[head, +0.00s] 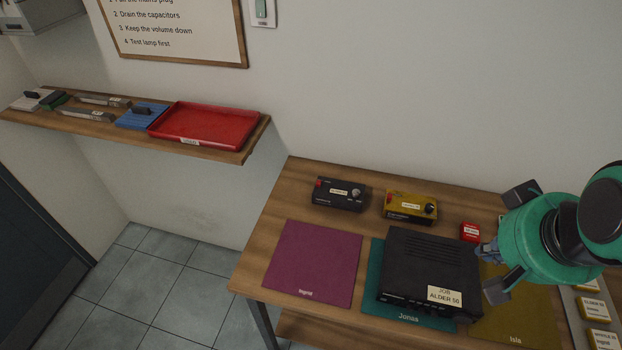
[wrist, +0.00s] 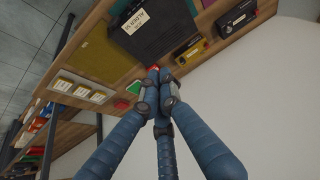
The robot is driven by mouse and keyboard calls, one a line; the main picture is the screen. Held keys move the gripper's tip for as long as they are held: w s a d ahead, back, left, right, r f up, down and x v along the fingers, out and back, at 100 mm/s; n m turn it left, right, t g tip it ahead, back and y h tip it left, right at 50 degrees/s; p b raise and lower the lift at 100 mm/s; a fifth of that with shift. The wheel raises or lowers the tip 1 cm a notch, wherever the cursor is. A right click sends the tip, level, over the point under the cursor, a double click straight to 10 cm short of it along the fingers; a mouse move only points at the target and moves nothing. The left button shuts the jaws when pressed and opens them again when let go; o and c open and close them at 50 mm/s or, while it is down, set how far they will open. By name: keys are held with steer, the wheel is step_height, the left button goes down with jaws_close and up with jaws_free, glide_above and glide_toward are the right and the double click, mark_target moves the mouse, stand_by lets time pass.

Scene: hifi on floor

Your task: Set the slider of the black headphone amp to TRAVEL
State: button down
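A small black box (head: 340,194) with a red part, a light label and a round knob stands at the back left of the bench. It also shows in the wrist view (wrist: 237,18) at the top right. It looks like the black headphone amp; its slider and markings are too small to make out. My gripper (head: 487,252) is at the right in the head view, beside the large black unit and well away from the small black box. In the wrist view its fingertips (wrist: 158,76) are together with nothing seen between them.
A yellow box (head: 410,205) stands right of the black one. A large black unit (head: 432,262) labelled JOB ALDER 50 lies in front on a teal mat (head: 373,275). A purple mat (head: 312,262) is bare. A red box (head: 469,231) stands near my gripper. A shelf holds a red tray (head: 205,125).

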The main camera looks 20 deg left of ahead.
steer(key=w+a+r+n+g+p, duration=0.1)
steer(key=w+a+r+n, duration=0.2)
steer(key=w, duration=0.5)
steer(key=w+a+r+n+g+p, duration=0.1)
steer(key=w+a+n, duration=0.1)
steer(key=w+a, duration=0.4)
steer(key=w+a+f+n+g+p, duration=0.15)
steer(key=w+a+n, duration=0.25)
steer(key=w+a, duration=0.75)
steer(key=w+a+f+n+g+h+p, duration=0.1)
steer(key=w+a+f+n, duration=0.3)
steer(key=a+f, duration=0.7)
steer(key=w+a+f+n+g+h+p, duration=0.1)
steer(key=w+a+f+n+p, duration=0.1)
steer(key=w+a+f+n, duration=0.2)
steer(key=w+a+f, duration=0.1)
steer(key=a+f, duration=0.3)
steer(key=a, duration=0.2)
steer(key=w+a+f, duration=0.2)
steer(key=a+f, duration=0.1)
steer(key=a, duration=0.3)
steer(key=shift+f+h+p, duration=0.3)
steer(key=shift+f+h, duration=0.05)
steer(key=shift+h, duration=0.05)
steer(key=shift+f, duration=0.1)
